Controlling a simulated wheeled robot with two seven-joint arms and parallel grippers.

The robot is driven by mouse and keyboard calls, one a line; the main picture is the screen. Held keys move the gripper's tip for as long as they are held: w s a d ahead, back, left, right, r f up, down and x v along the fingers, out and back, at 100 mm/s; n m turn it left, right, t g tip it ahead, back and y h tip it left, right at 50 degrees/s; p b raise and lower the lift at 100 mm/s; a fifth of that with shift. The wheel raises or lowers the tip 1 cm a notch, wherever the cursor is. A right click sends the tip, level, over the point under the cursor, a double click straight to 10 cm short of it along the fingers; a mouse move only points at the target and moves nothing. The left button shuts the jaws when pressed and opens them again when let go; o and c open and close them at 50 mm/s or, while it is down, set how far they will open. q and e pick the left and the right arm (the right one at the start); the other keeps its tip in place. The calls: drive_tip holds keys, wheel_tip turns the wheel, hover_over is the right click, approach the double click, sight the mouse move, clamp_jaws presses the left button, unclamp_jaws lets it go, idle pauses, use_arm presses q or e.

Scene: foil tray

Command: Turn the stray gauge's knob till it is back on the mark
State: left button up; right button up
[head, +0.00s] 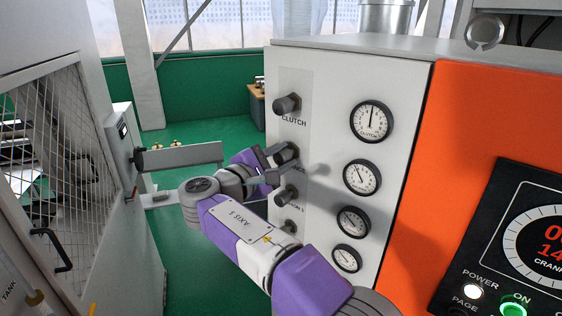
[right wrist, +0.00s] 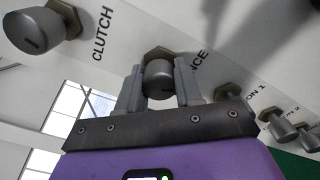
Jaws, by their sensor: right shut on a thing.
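A white panel (head: 320,75) carries a column of grey knobs with a round gauge beside each. My right gripper (head: 279,160) is shut on the second knob from the top (head: 288,150). In the right wrist view its two fingers stand either side of that knob (right wrist: 159,80), whose label is partly hidden and ends in "NCE". The second gauge (head: 362,177) has its needle pointing up and left. The clutch gauge (head: 371,121) has its needle nearly straight up. The third gauge (head: 353,221) and fourth gauge (head: 347,258) have needles leaning left. Their marks are too small to tell. My left gripper is out of view.
The clutch knob (head: 287,104) is above my gripper; the third knob (head: 286,194) and fourth knob (head: 290,227) are close below. An orange panel (head: 455,150) with a display adjoins on the right. A mesh-fronted cabinet (head: 50,150) stands left, with green floor between.

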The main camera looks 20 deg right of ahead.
drive_tip(key=shift+f, duration=0.15)
idle(0.4)
drive_tip(key=o, duration=1)
drive_tip(key=shift+a, duration=0.1)
drive_tip(key=b+v, duration=0.1)
drive_tip(key=v, duration=0.6)
drive_tip(key=shift+s+a, duration=0.2)
drive_tip(key=shift+a, duration=0.05)
idle(1.4)
